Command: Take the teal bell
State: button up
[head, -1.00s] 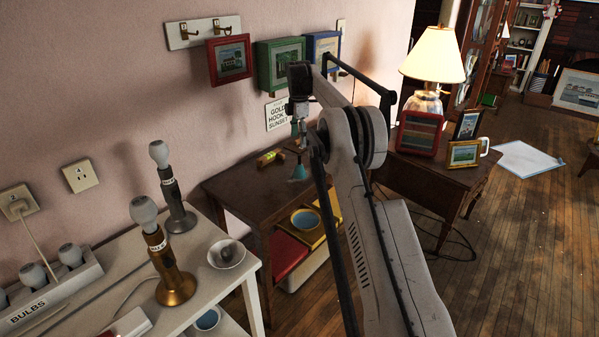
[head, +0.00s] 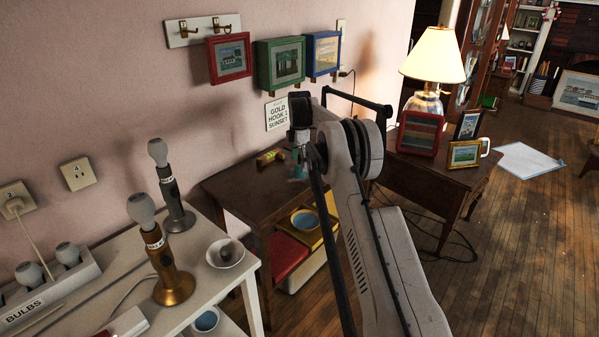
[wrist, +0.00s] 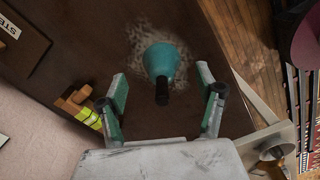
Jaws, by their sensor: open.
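The teal bell (wrist: 160,60) stands on the dark brown table (wrist: 60,65), its black handle pointing up toward the wrist camera. In the head view the bell (head: 299,174) shows only partly, near the table's right side, behind my arm. My gripper (wrist: 162,80) is open and empty, with one green-padded finger on each side of the bell in the wrist view. In the head view my gripper (head: 302,156) is low over the bell. I cannot tell whether the fingertips are level with the handle.
A wooden item with a yellow-green band (wrist: 82,106) lies left of my gripper on the same table; it also shows in the head view (head: 269,157). Framed pictures (head: 281,62) and a sign (head: 276,114) are on the wall behind. A lamp (head: 436,62) stands to the right.

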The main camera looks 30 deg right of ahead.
notch_tip(320, 180, down, 4)
jog(key=shift+b, duration=0.3)
jog(key=shift+s, duration=0.1)
jog(key=c, duration=1.3)
jog(key=shift+r, duration=0.1)
jog(key=shift+r, duration=0.6)
jog(key=r, duration=0.1)
jog(key=a+r+p, duration=0.1)
jog(key=r, duration=0.1)
jog(key=shift+r, duration=0.25)
jog(key=w+a+r+p, duration=0.1)
jog(key=w+a+r, duration=0.1)
jog(key=a+r, duration=0.4)
jog(key=a, duration=0.4)
jog(key=shift+w+a+r, duration=0.15)
jog(key=shift+a, duration=0.15)
